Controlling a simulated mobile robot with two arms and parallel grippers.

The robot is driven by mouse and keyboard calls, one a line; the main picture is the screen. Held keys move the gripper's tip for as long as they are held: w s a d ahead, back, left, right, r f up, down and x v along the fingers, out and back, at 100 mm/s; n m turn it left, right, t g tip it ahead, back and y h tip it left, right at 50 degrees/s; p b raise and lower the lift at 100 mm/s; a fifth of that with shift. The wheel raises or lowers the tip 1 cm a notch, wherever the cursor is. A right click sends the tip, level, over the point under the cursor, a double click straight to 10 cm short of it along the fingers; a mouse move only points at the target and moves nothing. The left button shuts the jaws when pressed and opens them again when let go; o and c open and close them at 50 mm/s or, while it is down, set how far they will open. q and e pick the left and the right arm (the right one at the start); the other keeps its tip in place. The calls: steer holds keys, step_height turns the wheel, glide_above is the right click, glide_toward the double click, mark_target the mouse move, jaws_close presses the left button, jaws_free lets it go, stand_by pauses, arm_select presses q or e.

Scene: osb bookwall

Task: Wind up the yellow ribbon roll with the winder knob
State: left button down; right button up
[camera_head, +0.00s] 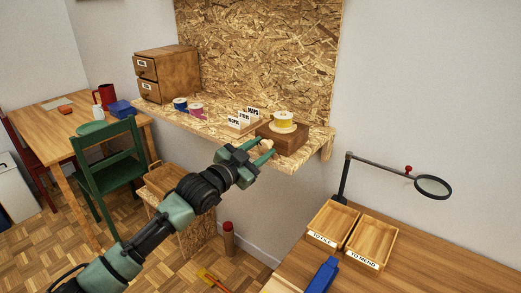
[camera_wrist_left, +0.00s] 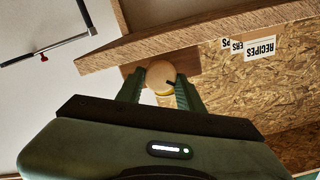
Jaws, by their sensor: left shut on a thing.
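The yellow ribbon roll (camera_head: 283,121) stands on a wooden block (camera_head: 286,139) at the near right end of the OSB shelf. The winder knob (camera_head: 267,144) is a pale round ball on the block's front left side. My left gripper (camera_head: 264,149) reaches up from the lower left with a finger on each side of the knob, shut on it. In the left wrist view the knob (camera_wrist_left: 159,76) sits between the two green fingertips (camera_wrist_left: 157,82), with a bit of yellow just behind it. My right gripper is not in view.
The shelf (camera_head: 222,133) also carries card dividers (camera_head: 240,120), a blue spool (camera_head: 180,104), a pink spool (camera_head: 196,110) and a drawer box (camera_head: 166,74). A desk with wooden trays (camera_head: 333,223) and a magnifier (camera_head: 433,187) is at lower right. A green chair (camera_head: 108,165) stands left.

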arm_select(q)
steer(key=shift+m, duration=1.1)
steer(key=c, duration=0.9)
jaws_free()
steer(key=shift+f, duration=0.1)
